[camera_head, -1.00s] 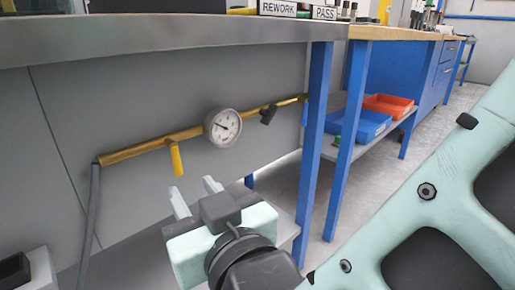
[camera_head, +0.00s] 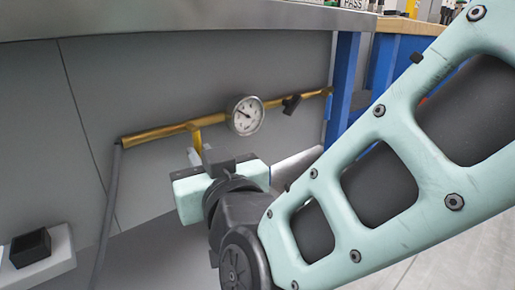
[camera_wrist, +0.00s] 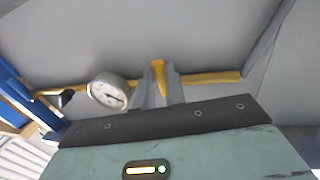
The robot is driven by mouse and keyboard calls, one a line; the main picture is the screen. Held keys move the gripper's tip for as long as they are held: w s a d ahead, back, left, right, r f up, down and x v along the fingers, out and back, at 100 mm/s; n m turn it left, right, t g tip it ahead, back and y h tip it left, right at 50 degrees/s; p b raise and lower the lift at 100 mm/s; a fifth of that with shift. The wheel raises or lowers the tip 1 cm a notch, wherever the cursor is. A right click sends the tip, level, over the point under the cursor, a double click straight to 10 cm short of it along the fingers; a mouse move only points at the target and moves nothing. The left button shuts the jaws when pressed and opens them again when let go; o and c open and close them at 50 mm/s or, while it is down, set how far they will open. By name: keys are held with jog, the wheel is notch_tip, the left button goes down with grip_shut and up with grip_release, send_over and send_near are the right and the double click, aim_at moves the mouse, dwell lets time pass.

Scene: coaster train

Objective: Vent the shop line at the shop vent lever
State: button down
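A brass pipe (camera_head: 160,133) runs along the grey panel under the bench, with a round pressure gauge (camera_head: 244,115) on it. A yellow lever (camera_head: 196,139) hangs down from the pipe left of the gauge. It also shows in the wrist view (camera_wrist: 158,70). My gripper (camera_head: 200,156) is at this lever, its lower part hidden behind the fingers. In the wrist view my gripper (camera_wrist: 160,88) has its fingers apart, one on each side of the lever; I cannot tell whether they touch it. A black lever (camera_head: 291,104) sits on the pipe right of the gauge.
The metal bench top (camera_head: 190,20) overhangs the pipe. A blue bench leg (camera_head: 342,85) stands to the right. A grey hose (camera_head: 108,205) drops from the pipe's left end. A black box (camera_head: 30,247) sits on a light ledge at lower left.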

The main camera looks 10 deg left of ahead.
dwell(0.3)
jog(key=shift+s+a+r+m+g+y, duration=0.15)
jog(key=shift+s+a+r+m+g, duration=0.35)
jog(key=shift+m, duration=2.1)
jog(key=shift+s+a+r+m+g+y, duration=0.1)
jog(key=shift+s+r+m+g, duration=0.45)
jog(key=shift+m, duration=2.05)
jog(key=shift+s+a+r+m+g+y, duration=0.25)
jog(key=shift+r+m+g, duration=0.65)
jog(key=shift+m, duration=1.7)
jog(key=shift+w, duration=0.1)
jog(key=c, duration=1.5)
grip_release()
jog(key=shift+o, duration=0.2)
